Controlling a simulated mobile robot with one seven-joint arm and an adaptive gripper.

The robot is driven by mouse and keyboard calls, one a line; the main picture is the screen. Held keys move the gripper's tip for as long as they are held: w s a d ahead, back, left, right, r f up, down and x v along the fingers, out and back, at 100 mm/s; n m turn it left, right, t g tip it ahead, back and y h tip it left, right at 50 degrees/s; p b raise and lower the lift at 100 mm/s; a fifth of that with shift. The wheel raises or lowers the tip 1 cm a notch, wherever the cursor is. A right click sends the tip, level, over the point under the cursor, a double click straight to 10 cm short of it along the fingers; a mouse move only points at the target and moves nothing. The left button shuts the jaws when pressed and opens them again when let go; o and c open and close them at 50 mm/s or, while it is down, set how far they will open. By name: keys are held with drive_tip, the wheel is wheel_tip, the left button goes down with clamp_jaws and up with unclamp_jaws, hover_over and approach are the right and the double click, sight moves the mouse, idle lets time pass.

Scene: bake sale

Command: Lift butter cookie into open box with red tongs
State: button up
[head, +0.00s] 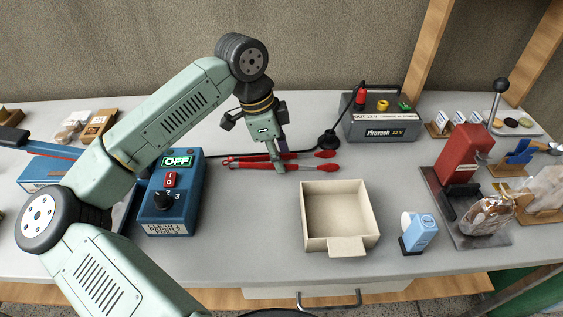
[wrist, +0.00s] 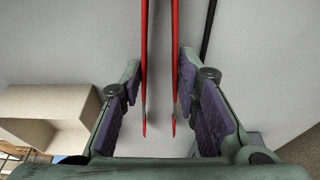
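The red tongs (head: 320,168) lie flat on the grey table behind the open box, with their red tips toward the right. My gripper (head: 279,160) points down at the middle of the tongs. In the wrist view my gripper (wrist: 160,105) is open, with one finger on each side of the tongs' two red arms (wrist: 146,60); gaps show between pads and arms. The open box (head: 340,243) is cream, empty and has a front flap; it also shows in the wrist view (wrist: 45,102). I cannot pick out the butter cookie for certain.
A blue switch box (head: 172,205) marked OFF stands left of the tongs. A grey power unit (head: 382,128) with a black cable stands behind right. A light-blue object (head: 420,232) and a red press (head: 460,150) with a bag (head: 487,215) are at right.

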drive_tip(key=shift+d+p+v, duration=0.2)
drive_tip(key=shift+p+v, duration=0.15)
drive_tip(key=shift+v, duration=0.4)
drive_tip(key=shift+d+p+v, duration=0.15)
drive_tip(key=shift+p+v, duration=0.25)
drive_tip(key=shift+v, duration=0.35)
drive_tip(key=shift+d+p+v, duration=0.2)
drive_tip(key=shift+p+v, duration=0.15)
drive_tip(key=shift+v, duration=0.4)
drive_tip(key=shift+o, duration=0.4)
drive_tip(key=shift+r, duration=0.1)
clamp_jaws()
drive_tip(key=shift+r, duration=0.1)
drive_tip(key=d+p+v, duration=0.1)
drive_tip(key=p+v, duration=0.2)
drive_tip(key=v, duration=0.3)
drive_tip(key=shift+d+r, duration=0.25)
drive_tip(key=shift+r, duration=0.3)
